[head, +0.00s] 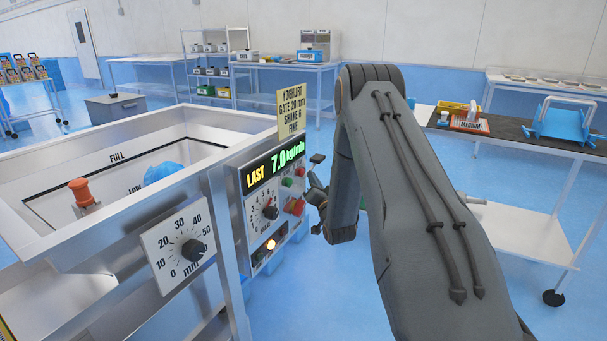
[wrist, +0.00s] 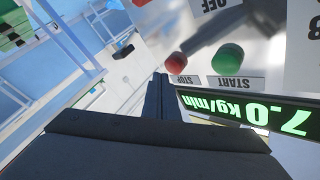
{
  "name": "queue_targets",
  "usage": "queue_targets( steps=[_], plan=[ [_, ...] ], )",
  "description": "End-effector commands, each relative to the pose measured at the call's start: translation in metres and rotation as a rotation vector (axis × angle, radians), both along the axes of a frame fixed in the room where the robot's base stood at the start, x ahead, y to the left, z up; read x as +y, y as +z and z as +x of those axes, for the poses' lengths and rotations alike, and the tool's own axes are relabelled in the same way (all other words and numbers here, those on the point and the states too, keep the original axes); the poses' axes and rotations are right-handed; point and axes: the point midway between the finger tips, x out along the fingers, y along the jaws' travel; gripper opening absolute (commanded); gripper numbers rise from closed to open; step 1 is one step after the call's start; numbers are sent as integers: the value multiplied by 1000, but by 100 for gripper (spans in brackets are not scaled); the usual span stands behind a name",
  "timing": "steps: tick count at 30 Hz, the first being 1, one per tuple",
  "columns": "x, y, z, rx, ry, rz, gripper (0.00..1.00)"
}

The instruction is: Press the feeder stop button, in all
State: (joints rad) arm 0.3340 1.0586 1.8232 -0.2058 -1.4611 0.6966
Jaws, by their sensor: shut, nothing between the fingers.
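The red stop button (wrist: 173,64), labelled STOP, sits on the feeder's pale control panel in the wrist view. The green START button (wrist: 228,58) is beside it, to the right. In the head view the stop button (head: 300,171) is a small red knob under the display, right of the green button (head: 287,182). My gripper (wrist: 160,78) is shut and empty, its dark fingertips appearing just beside the stop button. I cannot tell the gap. In the head view my gripper (head: 317,188) is just right of the panel, partly hidden by my arm.
The green display (head: 285,161) reads 7.0 kg/min. A lower red button (head: 295,207), a dial (head: 269,212) and a lit orange lamp (head: 271,244) share the panel. A yoghurt sign (head: 291,114) stands above. A table (head: 545,146) is at right.

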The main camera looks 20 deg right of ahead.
Motion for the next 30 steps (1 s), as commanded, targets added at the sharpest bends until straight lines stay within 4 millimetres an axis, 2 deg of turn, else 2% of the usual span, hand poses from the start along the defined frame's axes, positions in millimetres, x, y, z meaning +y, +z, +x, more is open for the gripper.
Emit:
queue_targets(
  steps=[8, 24, 30],
  plan=[
    [-4, 0, -4, 1, -1, 0, 0],
    [-31, 1, -39, 1, -1, 0, 0],
    [-31, 0, -40, 0, 0, 0, 0]
  ],
)
